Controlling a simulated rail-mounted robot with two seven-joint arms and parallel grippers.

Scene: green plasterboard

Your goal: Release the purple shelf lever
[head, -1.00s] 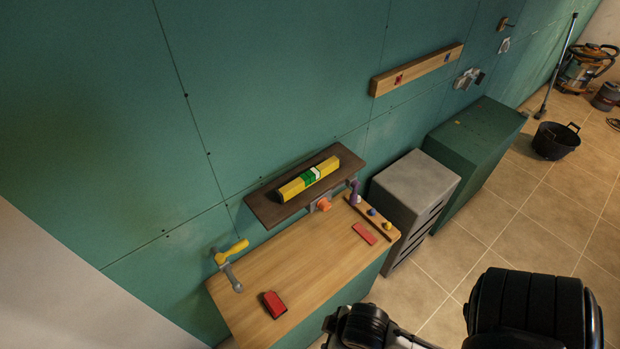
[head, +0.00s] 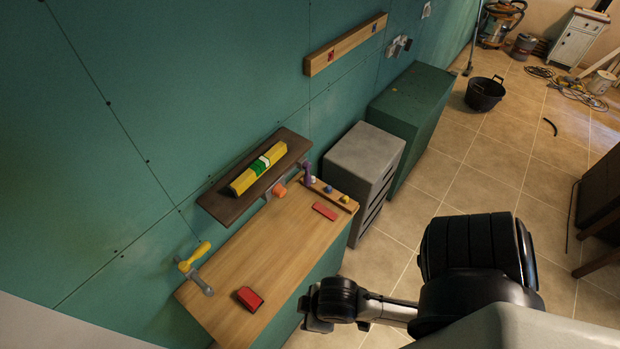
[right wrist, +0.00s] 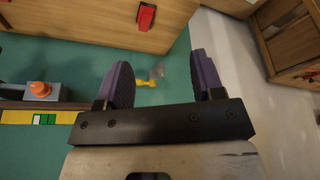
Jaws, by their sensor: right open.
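The purple lever (head: 307,171) stands upright near the right end of a dark brown shelf (head: 228,209) on the green wall. A yellow bar (head: 244,182) with a green and white middle lies on the shelf. An orange knob (head: 279,190) on a grey mount sits under the shelf edge; it also shows in the right wrist view (right wrist: 40,89). My right gripper (right wrist: 158,78) is open and empty, and the purple lever is not visible in its wrist view. In the head view my right arm is in front of the bench, apart from the lever. My left gripper is out of view.
The wooden bench top (head: 240,254) holds a red block (head: 249,299), a flat red piece (head: 325,211) and a strip with small knobs (head: 340,200). A yellow-handled lever (head: 195,257) is at its left end. A grey cabinet (head: 367,160) stands to the right.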

